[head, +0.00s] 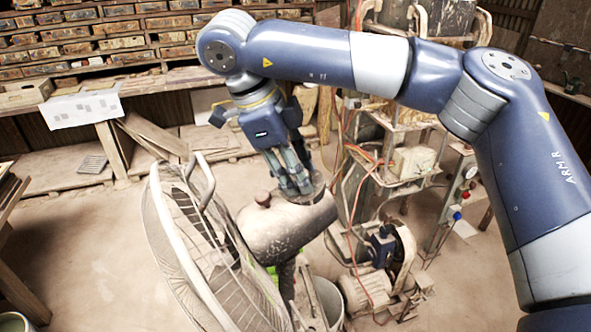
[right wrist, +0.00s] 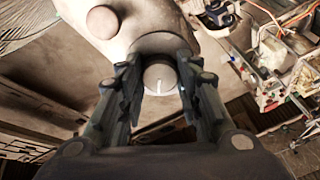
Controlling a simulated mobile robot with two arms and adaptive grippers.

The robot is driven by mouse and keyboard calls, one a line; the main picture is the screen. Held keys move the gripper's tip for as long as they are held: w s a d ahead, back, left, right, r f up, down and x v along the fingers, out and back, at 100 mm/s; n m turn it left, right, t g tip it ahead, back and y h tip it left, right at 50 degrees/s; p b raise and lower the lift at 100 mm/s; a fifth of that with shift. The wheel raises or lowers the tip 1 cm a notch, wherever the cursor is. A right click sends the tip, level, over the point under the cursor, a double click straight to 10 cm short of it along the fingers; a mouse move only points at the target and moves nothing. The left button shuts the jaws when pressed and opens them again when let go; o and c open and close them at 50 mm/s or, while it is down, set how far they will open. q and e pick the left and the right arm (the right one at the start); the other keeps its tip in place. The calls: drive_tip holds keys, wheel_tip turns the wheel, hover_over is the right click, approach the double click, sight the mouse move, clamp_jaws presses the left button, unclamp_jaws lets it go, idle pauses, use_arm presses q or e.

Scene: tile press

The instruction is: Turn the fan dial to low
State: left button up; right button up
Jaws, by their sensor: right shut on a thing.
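The fan has a large wire guard (head: 200,250) and a dusty, rounded motor housing (head: 285,228) in the middle of the head view. The fan dial (right wrist: 160,75) is a round grey-brown knob with a white pointer mark, which points toward the bottom of the right wrist view. My right gripper (head: 300,190) reaches down onto the housing from above. It is shut on the dial, with a finger on each side. In the head view the fingers mostly hide the dial. No setting labels can be read. My left gripper is not in view.
A second small brown knob (head: 263,200) stands on the housing near the guard. A machine frame with cables and gauges (head: 400,165) stands close on the right. A bucket (head: 325,300) is below the fan. Shelves (head: 80,40) line the back; open floor lies left.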

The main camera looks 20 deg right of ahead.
drive_tip(key=o, duration=1.1)
drive_tip(key=shift+d, duration=0.1)
drive_tip(key=shift+r, duration=0.1)
drive_tip(key=v, duration=1.2)
